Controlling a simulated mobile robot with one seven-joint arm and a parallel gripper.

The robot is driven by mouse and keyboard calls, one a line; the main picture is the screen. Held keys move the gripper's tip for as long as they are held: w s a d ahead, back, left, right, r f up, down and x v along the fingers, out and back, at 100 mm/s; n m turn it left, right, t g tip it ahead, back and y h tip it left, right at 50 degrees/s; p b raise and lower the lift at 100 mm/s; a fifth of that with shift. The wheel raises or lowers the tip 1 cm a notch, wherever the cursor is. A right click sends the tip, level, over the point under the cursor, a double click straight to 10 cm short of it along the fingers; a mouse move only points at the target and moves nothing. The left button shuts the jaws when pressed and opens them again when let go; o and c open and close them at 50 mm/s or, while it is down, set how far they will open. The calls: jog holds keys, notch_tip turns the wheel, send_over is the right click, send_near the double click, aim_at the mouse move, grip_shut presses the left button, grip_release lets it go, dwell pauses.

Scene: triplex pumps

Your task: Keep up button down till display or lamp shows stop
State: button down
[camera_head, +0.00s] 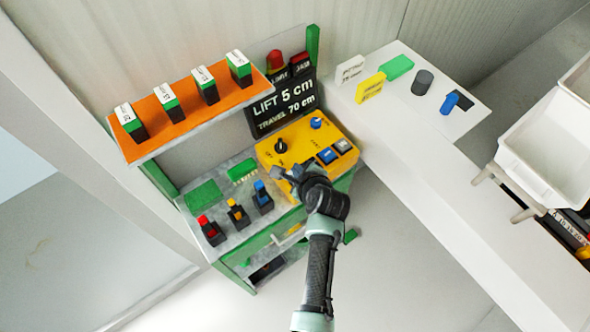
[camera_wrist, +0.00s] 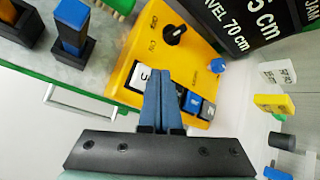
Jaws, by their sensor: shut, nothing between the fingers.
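The yellow control box (camera_head: 300,138) carries a black knob (camera_head: 281,146), a blue knob (camera_head: 316,123) and several square buttons. In the wrist view a white-topped button (camera_wrist: 142,78) sits just left of my fingertips; its marking is partly hidden. Blue (camera_wrist: 193,102) and grey (camera_wrist: 208,111) buttons lie to the right. My gripper (camera_head: 283,172) is shut and empty at the box's front left; its fingers (camera_wrist: 158,74) also show in the wrist view. I cannot tell whether they touch a button. The black display (camera_head: 285,105) reads "LIFT 5 cm" and "TRAVEL 70 cm".
A red lamp (camera_head: 275,62) and a dark "JAM" lamp (camera_head: 300,64) stand above the display. Small switches (camera_head: 236,212) stand on the grey bench left of my gripper. An orange shelf (camera_head: 190,113) overhangs the bench. A white counter (camera_head: 430,150) is at right.

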notch_tip(320, 180, up, 5)
jog(key=p, duration=0.5)
jog(key=shift+r, duration=0.1)
dwell(0.4)
